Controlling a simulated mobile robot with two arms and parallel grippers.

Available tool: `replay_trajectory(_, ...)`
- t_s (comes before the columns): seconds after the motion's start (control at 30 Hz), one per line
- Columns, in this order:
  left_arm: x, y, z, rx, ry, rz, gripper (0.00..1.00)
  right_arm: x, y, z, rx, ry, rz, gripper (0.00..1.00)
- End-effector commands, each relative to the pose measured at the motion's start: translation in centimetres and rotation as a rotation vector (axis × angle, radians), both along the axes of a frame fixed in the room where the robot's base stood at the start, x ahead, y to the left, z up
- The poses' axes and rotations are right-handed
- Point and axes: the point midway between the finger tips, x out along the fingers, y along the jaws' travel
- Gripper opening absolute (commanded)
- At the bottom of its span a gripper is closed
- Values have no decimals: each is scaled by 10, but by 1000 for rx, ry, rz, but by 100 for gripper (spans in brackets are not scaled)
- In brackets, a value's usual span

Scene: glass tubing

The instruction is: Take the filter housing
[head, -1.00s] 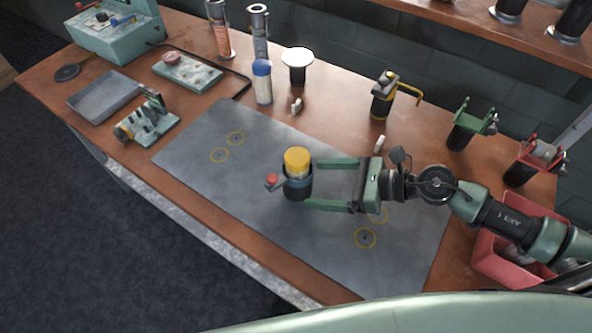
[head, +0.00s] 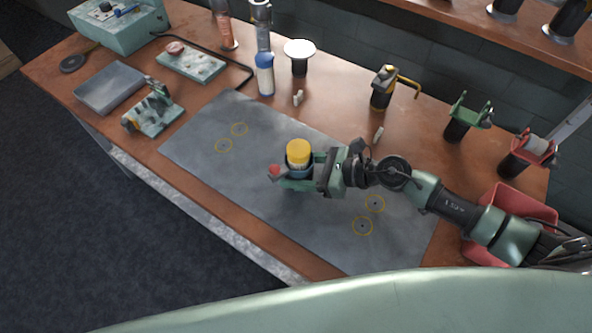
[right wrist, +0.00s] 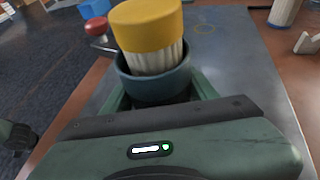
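The filter housing seems to be the dark blue-grey cup (head: 299,172) with a ribbed white insert and a yellow top (head: 298,147), upright on the grey mat. A red knob (head: 274,169) sticks out at its left. My right gripper (head: 300,172) is low around the cup, one finger on each side. In the right wrist view the cup (right wrist: 152,85) stands between the fingers, close to the palm. Whether the fingers press on it cannot be made out.
The grey mat (head: 225,170) has yellow ring marks and free room left of the cup. A blue-and-white bottle (head: 265,75), a white-topped stand (head: 299,52) and a yellow-handled holder (head: 384,88) stand behind it. A red bin (head: 515,200) is at the right.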

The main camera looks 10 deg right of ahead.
Motion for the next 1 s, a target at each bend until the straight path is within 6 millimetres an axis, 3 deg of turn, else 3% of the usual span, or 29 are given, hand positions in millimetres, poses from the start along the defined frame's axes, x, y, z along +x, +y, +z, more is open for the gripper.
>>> replay_trajectory(0.03, 1, -1, 0, -1, -1, 1, 55, 0, 0, 0, 0, 0, -1, 26)
replay_trajectory(0.1, 1, -1, 0, -1, -1, 1, 55, 1, 0, 1, 2, -1, -1, 11)
replay_trajectory(0.37, 1, -2, 0, -2, -2, 1, 55, 1, 0, 3, 1, -2, -1, 11)
replay_trajectory(0.57, 1, -2, 4, -2, -2, 1, 55, 1, -1, 18, 0, -5, 1, 11)
replay_trajectory(0.73, 1, -2, 9, -2, -2, 1, 55, 1, -1, 50, -1, -7, 2, 11)
replay_trajectory(1.0, 1, -2, 14, -2, -1, 0, 55, 1, -1, 122, -3, -11, 1, 11)
